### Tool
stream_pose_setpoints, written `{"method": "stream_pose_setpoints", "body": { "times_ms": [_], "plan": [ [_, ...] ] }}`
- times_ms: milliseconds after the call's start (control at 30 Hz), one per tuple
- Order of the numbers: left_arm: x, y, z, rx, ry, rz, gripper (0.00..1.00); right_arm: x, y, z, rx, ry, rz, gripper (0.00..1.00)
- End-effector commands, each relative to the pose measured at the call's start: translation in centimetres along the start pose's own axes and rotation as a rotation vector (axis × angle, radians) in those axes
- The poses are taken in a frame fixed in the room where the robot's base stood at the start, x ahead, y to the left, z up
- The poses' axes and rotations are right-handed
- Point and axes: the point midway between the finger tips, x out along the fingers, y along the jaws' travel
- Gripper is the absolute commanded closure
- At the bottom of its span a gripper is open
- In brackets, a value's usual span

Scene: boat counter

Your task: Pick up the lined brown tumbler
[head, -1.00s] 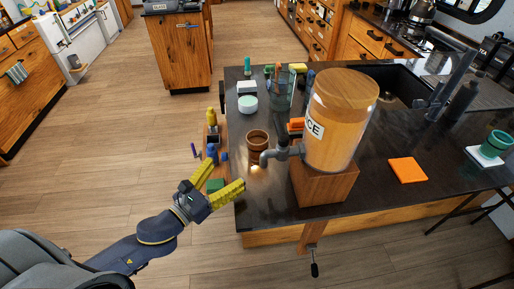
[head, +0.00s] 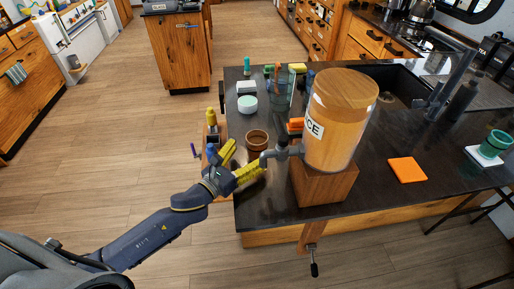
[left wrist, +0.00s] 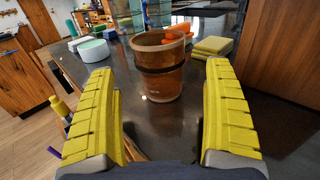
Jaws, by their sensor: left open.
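The lined brown tumbler (head: 257,140) stands upright on the dark counter, just left of the juice dispenser. In the left wrist view the tumbler (left wrist: 160,68) is ahead of my fingers, with a dark band around it. My left gripper (head: 240,162) is open, its yellow fingers in front of the tumbler on the near side. In the left wrist view the left gripper (left wrist: 163,110) has its fingers spread to either side of the tumbler's line, with nothing between them. My right gripper is not in view.
The large juice dispenser (head: 335,125) on a wooden block (head: 324,183) stands close to the right. A white and teal bowl (head: 247,104) and a glass pitcher (head: 281,92) are behind. Yellow sponges (left wrist: 211,46) lie behind right. An orange square (head: 407,170) lies farther right.

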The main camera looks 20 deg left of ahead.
Motion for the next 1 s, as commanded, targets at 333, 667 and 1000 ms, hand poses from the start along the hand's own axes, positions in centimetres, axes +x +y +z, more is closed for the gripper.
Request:
{"method": "stream_pose_setpoints", "body": {
  "times_ms": [333, 667, 1000],
  "plan": [
    [4.0, 0.0, 0.2, -0.001, -0.002, 0.001, 0.15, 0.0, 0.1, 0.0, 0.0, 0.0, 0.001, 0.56],
    [5.0, 0.0, 0.1, 0.0, -0.001, 0.0, 0.15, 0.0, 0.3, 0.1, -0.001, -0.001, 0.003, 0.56],
    [5.0, 0.0, 0.1, 0.0, -0.001, 0.0, 0.41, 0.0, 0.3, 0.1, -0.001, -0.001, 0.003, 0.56]
  ]
}}
